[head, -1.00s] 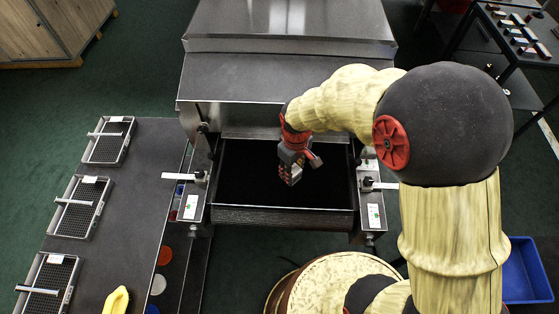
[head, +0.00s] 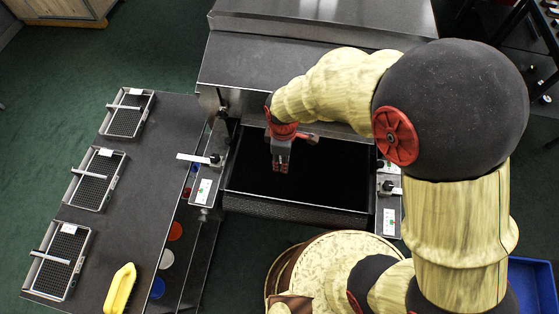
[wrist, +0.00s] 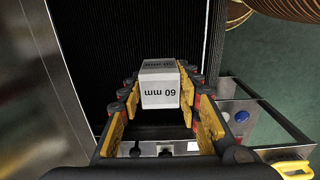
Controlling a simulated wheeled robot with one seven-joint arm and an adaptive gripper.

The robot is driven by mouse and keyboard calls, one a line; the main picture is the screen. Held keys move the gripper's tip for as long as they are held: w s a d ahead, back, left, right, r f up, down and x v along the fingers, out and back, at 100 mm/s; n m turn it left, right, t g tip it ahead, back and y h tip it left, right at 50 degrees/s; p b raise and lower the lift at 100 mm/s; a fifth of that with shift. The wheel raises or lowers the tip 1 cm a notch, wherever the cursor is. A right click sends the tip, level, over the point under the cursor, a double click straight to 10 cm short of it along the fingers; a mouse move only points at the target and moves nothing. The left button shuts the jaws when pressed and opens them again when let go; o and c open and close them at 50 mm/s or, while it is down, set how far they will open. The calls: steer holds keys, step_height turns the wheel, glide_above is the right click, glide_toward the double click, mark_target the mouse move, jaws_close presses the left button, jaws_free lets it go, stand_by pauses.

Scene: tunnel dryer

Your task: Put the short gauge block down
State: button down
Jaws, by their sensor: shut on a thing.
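My gripper (head: 281,163) hangs over the left half of the dryer's black belt opening (head: 335,180) in the head view. In the wrist view my gripper (wrist: 160,98) is shut on a light grey block (wrist: 160,92) marked "60 mm", with a yellow-padded finger on either side. The marking reads upside down. The ribbed black belt (wrist: 120,45) shows behind the block. I cannot tell whether the block touches the belt. In the head view the block is too small to make out clearly.
A grey table (head: 150,200) with several wire-mesh trays (head: 130,112) and a yellow object (head: 119,290) stands at left. Side panels (head: 207,185) with labels flank the opening, and a metal hood (head: 290,70) is behind. A round wooden top (head: 345,255) is in front.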

steer(key=w+f, duration=0.1)
steer(key=w+a+f, duration=0.1)
steer(key=f, duration=0.1)
steer(key=w+f+b, duration=0.1)
steer(key=f, duration=0.1)
steer(key=shift+w+a+f, duration=0.1)
steer(key=shift+w+a, duration=0.05)
steer(key=shift+w, duration=0.15)
steer(key=shift+f+b, duration=0.4)
steer(key=shift+f, duration=1)
steer(key=shift+f, duration=0.15)
steer(key=c, duration=1.3)
jaws_free()
steer(key=shift+o, duration=0.2)
